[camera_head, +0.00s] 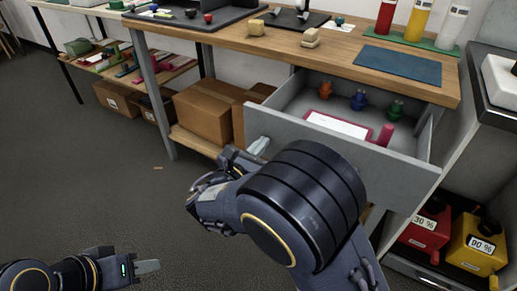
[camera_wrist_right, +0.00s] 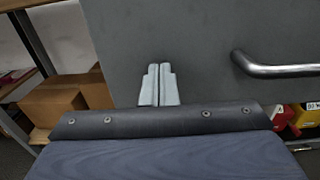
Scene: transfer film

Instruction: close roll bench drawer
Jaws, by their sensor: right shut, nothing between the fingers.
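The roll bench drawer (camera_head: 385,172) is a grey drawer pulled out from under the wooden bench top. Its front panel also fills the upper part of the right wrist view (camera_wrist_right: 200,40), with a metal bar handle (camera_wrist_right: 280,66) to the right of my gripper. My right gripper (camera_head: 259,146) is shut and empty, its fingertips in front of the drawer front near its left end; they also show in the right wrist view (camera_wrist_right: 159,68). Whether they touch the panel I cannot tell. My left gripper (camera_head: 147,267) is low at the bottom left, away from the drawer; its finger opening is unclear.
Inside the drawer are small orange (camera_head: 325,89), blue and green items and a pink-framed white card (camera_head: 338,125). Cardboard boxes (camera_head: 205,108) stand on a shelf left of the drawer. Red (camera_head: 425,232) and yellow (camera_head: 478,245) containers stand at the lower right. Open floor lies at left.

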